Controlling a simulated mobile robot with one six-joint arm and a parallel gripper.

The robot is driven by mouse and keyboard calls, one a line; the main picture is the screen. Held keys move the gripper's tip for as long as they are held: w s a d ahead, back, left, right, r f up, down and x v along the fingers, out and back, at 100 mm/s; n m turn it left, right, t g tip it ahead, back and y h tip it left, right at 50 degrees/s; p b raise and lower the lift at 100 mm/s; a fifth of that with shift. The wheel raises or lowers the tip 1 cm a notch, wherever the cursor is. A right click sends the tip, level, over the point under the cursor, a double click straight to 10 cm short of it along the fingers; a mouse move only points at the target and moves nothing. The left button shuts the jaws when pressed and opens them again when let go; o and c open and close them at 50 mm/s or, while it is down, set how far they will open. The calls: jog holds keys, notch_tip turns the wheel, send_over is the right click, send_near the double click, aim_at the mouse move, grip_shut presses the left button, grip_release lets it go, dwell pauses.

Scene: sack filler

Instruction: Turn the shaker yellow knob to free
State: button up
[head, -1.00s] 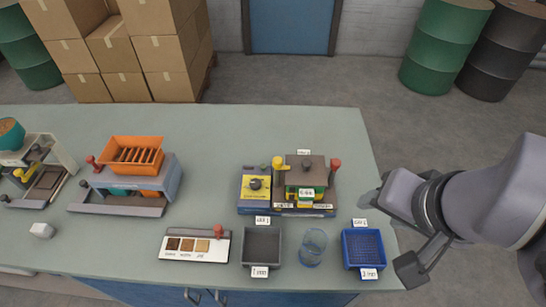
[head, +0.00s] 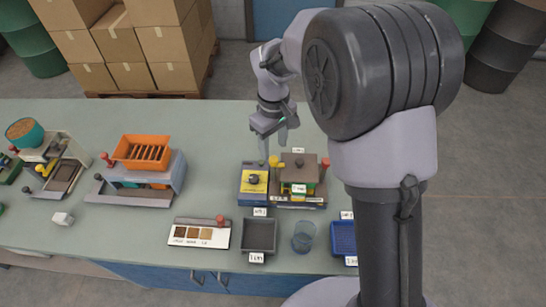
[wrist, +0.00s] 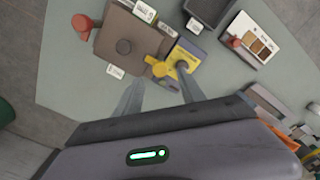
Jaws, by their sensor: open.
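The shaker (head: 299,188) is a small machine with a brown square lid, on the right half of the bench. Its yellow knob (head: 273,161) stands at the back left of the lid. In the wrist view the yellow knob (wrist: 158,68) shows beside the brown lid (wrist: 128,45). My gripper (head: 273,148) is open and empty, fingers pointing down, above and just behind the knob. In the wrist view my gripper (wrist: 159,76) has its fingertips either side of the knob. Whether they touch it I cannot tell.
A yellow-topped box with a black knob (head: 254,180) adjoins the shaker's left. A red knob (head: 326,162) is at its right. A grey tray (head: 259,236), a clear cup (head: 304,236) and a blue tray (head: 343,238) stand in front.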

aim_at(274, 159)
notch_tip(274, 159, down, 5)
jog(key=shift+b, duration=0.4)
jog(key=shift+c, duration=0.5)
grip_shut()
